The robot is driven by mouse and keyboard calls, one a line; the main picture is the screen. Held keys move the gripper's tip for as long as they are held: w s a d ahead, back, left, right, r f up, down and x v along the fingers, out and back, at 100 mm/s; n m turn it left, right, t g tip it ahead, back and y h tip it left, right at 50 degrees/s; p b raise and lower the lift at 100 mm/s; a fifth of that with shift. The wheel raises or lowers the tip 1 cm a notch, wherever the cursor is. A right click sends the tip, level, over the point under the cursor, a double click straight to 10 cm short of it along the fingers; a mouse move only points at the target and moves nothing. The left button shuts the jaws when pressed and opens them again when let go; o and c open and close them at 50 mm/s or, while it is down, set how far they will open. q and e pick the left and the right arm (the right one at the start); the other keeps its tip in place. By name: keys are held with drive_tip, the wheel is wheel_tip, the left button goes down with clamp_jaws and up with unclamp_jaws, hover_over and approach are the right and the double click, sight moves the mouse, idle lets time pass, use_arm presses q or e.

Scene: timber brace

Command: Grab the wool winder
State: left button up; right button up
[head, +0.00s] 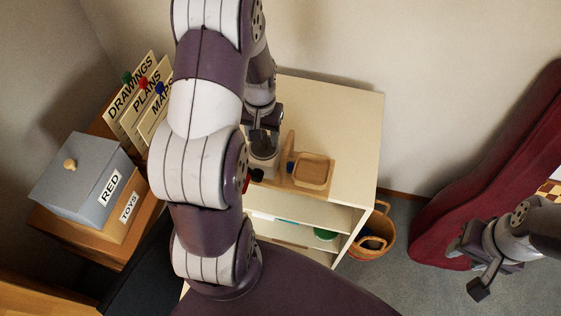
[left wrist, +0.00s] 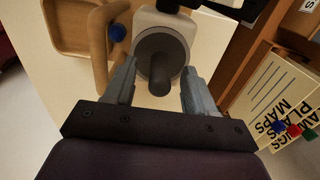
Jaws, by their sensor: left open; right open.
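The wool winder (head: 264,162), a pale body with a dark grey round top and a central post, stands on the cream shelf unit's top. In the left wrist view the winder (left wrist: 160,58) lies between the two fingers, its post pointing toward the camera. My left gripper (head: 262,132) is open over the winder, with one finger on each side; I cannot tell whether they touch it. It also shows in the left wrist view (left wrist: 159,80). My left arm hides part of the winder in the head view. My right gripper (head: 478,268) is open and empty at the far right.
A wooden tray (head: 313,170) and an upright wooden piece (head: 289,148) with a blue knob stand close beside the winder. The cream shelf unit (head: 345,115) has free room at the back right. A grey box (head: 82,178) and card files (head: 135,98) are at left, a basket (head: 374,238) on the floor.

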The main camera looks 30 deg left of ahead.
use_arm(q)
clamp_jaws()
drive_tip(key=shift+w+r, duration=0.1)
idle(1.2)
